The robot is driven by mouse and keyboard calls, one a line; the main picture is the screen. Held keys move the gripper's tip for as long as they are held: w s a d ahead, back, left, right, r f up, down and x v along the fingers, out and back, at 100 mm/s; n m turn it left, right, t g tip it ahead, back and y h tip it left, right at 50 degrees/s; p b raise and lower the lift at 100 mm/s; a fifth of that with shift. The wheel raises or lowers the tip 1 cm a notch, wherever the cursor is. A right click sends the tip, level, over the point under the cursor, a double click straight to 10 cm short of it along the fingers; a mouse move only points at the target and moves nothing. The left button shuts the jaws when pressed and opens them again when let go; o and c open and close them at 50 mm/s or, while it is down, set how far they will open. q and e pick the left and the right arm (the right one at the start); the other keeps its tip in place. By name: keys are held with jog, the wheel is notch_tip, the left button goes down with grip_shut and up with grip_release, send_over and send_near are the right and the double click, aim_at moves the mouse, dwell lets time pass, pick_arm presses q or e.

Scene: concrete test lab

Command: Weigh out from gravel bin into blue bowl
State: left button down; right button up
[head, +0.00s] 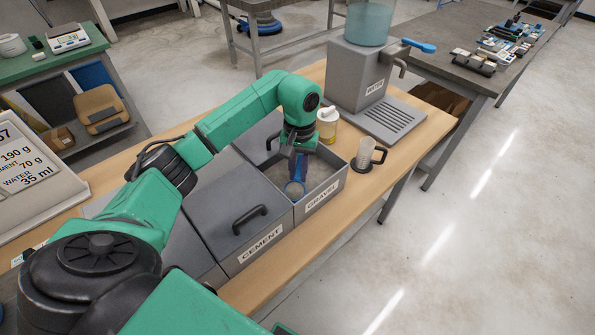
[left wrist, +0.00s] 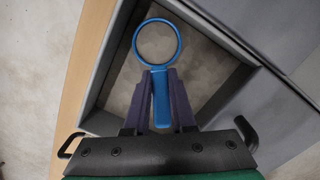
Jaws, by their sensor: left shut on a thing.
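The gravel bin (head: 322,196) is a grey open box labelled GRAVEL, at the right end of the row on the wooden bench. Grey gravel (head: 325,172) lies inside it. My left gripper (head: 297,172) points down into the bin, shut on the handle of a blue scoop (head: 294,187). In the left wrist view the scoop's round blue rim (left wrist: 157,21) shows ahead of the fingers (left wrist: 159,75), over the gravel. I cannot tell whether the scoop holds gravel or touches it. I see no blue bowl. My right gripper is out of view.
The cement bin (head: 235,215) has a closed lid with a black handle. A clear jug (head: 366,158) and a yellowish tub (head: 327,125) stand beside the gravel bin. The water dispenser (head: 357,80) is behind. A scale (head: 68,38) sits on the green table at upper left.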

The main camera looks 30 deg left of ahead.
pick_arm(q)
jog(key=shift+g+h, duration=0.3)
jog(key=shift+g, duration=0.6)
jog(key=p+v, duration=0.1)
jog(key=v, duration=0.1)
jog(key=p+v, duration=0.2)
jog(key=v, duration=0.1)
jog(key=shift+s+r+p, duration=0.2)
jog(key=shift+r+p, duration=0.15)
jog(key=shift+r, duration=0.05)
jog(key=shift+w+r+g+p, duration=0.15)
jog(key=shift+r+g+p, duration=0.45)
jog(key=shift+r+p, duration=0.45)
